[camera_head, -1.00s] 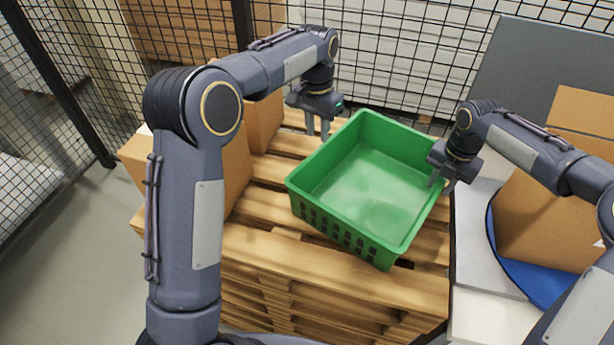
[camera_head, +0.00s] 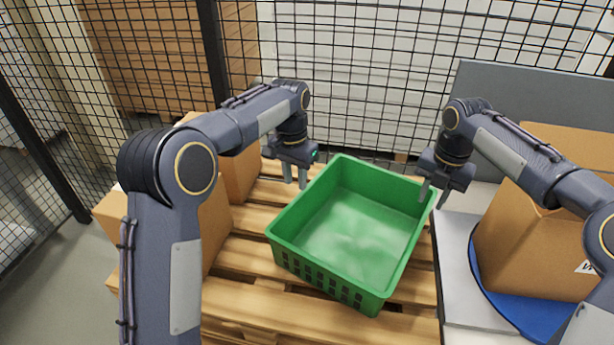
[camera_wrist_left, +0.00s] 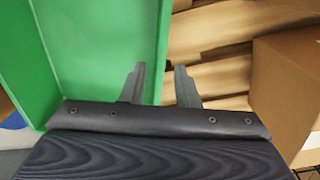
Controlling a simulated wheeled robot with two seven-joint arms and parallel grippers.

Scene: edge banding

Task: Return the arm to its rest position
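The green crate (camera_head: 350,268) sits upright on the wooden pallet (camera_head: 262,258) and looks empty inside. My left gripper (camera_head: 295,174) is open and points down at the crate's back-left rim. In the left wrist view its two fingers (camera_wrist_left: 158,85) stand apart, with the green crate wall (camera_wrist_left: 105,55) behind the left finger and pallet boards behind the right. Whether it touches the rim I cannot tell. My right gripper (camera_head: 434,194) is at the crate's right rim with fingers apart, one seeming inside the rim and one outside. Neither gripper shows anything lifted.
Cardboard boxes (camera_head: 212,222) stand on the pallet left of the crate. At right, a large box (camera_head: 525,250) sits on a blue round surface (camera_head: 530,318) close under my right arm. A black mesh fence (camera_head: 365,85) runs behind. Boards in front of the crate are bare.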

